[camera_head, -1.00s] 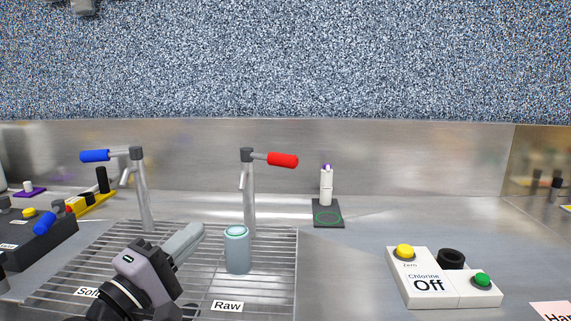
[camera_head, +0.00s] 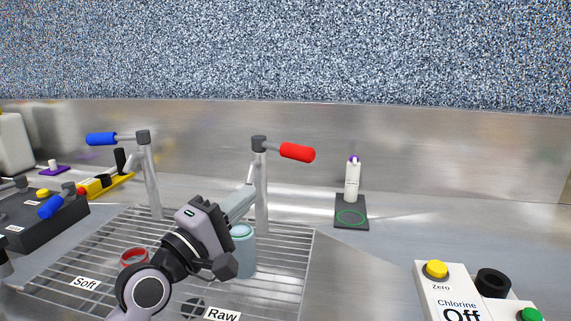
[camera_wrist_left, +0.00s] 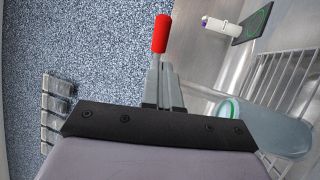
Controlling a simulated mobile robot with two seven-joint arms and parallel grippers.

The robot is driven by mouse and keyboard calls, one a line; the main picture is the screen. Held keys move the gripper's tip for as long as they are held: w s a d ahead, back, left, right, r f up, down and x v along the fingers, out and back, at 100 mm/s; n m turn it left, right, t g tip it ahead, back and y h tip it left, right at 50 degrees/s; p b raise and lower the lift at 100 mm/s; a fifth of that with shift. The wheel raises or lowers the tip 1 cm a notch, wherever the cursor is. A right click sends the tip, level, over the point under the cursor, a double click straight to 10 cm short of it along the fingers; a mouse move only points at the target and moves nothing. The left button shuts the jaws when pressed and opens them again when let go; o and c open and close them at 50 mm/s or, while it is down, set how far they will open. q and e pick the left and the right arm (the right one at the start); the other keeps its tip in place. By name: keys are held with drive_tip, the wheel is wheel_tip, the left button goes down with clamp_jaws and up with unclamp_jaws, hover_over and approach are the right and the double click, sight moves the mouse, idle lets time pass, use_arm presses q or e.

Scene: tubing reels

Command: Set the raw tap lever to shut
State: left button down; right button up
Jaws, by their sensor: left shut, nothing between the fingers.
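The raw tap (camera_head: 262,195) stands on the metal rack above the "Raw" label (camera_head: 222,315). Its red lever (camera_head: 297,152) points right from the tap head. The red lever also shows in the left wrist view (camera_wrist_left: 160,35), in line with my fingertips there. My left gripper (camera_head: 248,192) is shut and empty, its fingertips below and left of the lever, by the tap's post. I cannot tell whether it touches the tap. A blue-grey cup (camera_head: 244,255) stands below the raw tap, partly hidden by my gripper. My right gripper is not in view.
The soft tap (camera_head: 151,180) with a blue lever (camera_head: 102,139) stands to the left. A red ring (camera_head: 134,259) lies on the rack (camera_head: 290,262). A white vial (camera_head: 353,182) stands by a dark pad (camera_head: 361,224). A chlorine meter (camera_head: 452,292) sits at the right.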

sight(294, 155)
use_arm(q)
drive_tip(key=b+x, duration=0.3)
drive_tip(key=x, duration=0.8)
drive_tip(key=shift+w+d, duration=0.1)
drive_tip(key=shift+d, duration=0.05)
drive_tip(key=shift+w+d+r, duration=0.1)
